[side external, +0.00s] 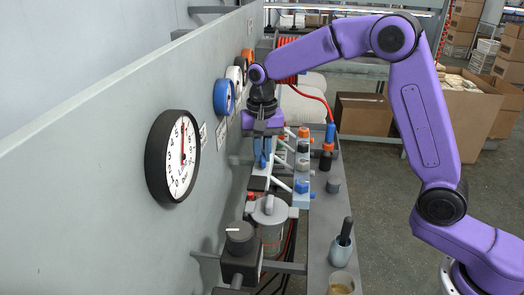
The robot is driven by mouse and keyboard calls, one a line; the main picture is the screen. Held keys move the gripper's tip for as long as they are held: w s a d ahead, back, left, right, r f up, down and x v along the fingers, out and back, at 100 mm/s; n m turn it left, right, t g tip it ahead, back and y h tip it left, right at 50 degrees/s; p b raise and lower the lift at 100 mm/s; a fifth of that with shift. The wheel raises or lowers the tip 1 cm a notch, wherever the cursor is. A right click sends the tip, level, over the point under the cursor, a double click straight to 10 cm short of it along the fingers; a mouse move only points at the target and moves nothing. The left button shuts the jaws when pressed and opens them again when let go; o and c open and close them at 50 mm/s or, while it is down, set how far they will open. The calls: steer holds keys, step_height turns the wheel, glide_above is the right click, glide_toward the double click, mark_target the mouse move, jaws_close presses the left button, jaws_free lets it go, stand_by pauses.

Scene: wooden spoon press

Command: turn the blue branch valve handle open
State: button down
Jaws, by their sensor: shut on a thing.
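My gripper (262,158) points down over the manifold beside the grey wall panel, at the end of my purple arm. Its fingers are shut on a narrow blue piece, the blue branch valve handle (262,149), which shows between them. The fingers partly hide the handle, and its exact angle is hard to tell. White branch pipes (283,164) run from below my gripper to a row of small blocks with coloured knobs. One of these knobs is blue (301,186).
A large round gauge (181,157) and a blue-rimmed gauge (224,97) are on the wall panel (90,170). A clear filter bowl (270,232) and dark knob (239,238) stand in front. A red hose (316,92) hangs behind.

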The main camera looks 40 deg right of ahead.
mark_target(262, 154)
steer(key=n, duration=1.1)
steer(key=shift+n, duration=1.8)
steer(key=shift+r, duration=0.1)
steer(key=c, duration=1.1)
jaws_free()
steer(key=shift+c, duration=0.2)
step_height(262, 154, up, 17)
steer(key=shift+r, duration=0.15)
